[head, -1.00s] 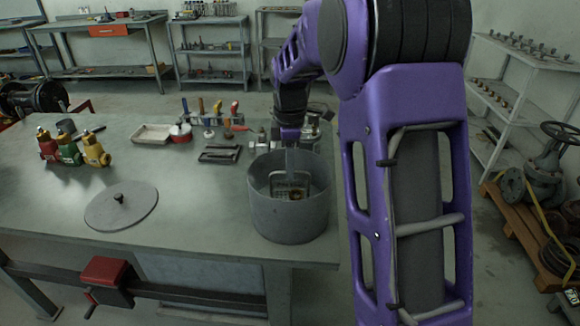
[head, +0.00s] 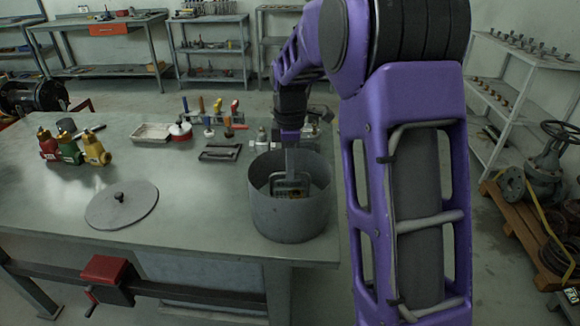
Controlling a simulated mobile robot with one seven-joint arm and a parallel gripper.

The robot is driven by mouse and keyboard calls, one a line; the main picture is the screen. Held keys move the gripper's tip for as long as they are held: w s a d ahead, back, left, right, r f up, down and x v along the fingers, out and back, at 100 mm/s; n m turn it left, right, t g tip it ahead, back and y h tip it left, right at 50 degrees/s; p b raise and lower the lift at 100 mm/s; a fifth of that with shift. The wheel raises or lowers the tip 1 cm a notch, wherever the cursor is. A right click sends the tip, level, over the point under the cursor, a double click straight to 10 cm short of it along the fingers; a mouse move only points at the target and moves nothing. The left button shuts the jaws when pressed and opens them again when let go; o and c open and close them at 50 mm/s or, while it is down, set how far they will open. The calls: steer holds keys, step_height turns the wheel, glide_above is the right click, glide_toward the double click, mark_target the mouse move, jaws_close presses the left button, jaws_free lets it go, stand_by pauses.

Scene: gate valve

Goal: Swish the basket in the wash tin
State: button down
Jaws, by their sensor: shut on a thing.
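The wash tin (head: 291,218) is a round grey open tin near the front right corner of the workbench. The wire basket (head: 290,185) is inside it, hanging upright from a flat grey handle, with something yellowish low in it. My gripper (head: 290,136) is above the tin's back rim, pointing down and shut on the top of the basket's handle. The basket's lower part is hidden by the tin's front wall. The fingertips are small and dark in this view.
A round grey lid (head: 121,204) with a knob lies left of the tin. Red, green and yellow bottles (head: 70,148) stand at the left. A pale tray (head: 152,132), a dark tray (head: 220,152) and upright-handled tools (head: 213,110) lie behind. The bench between lid and tin is clear.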

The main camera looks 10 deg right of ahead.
steer(key=shift+r, duration=0.25)
steer(key=shift+r+p, duration=0.4)
steer(key=shift+p, duration=0.15)
steer(key=shift+r, duration=0.1)
steer(key=shift+f, duration=0.25)
steer(key=shift+f, duration=0.45)
steer(key=shift+r, duration=0.1)
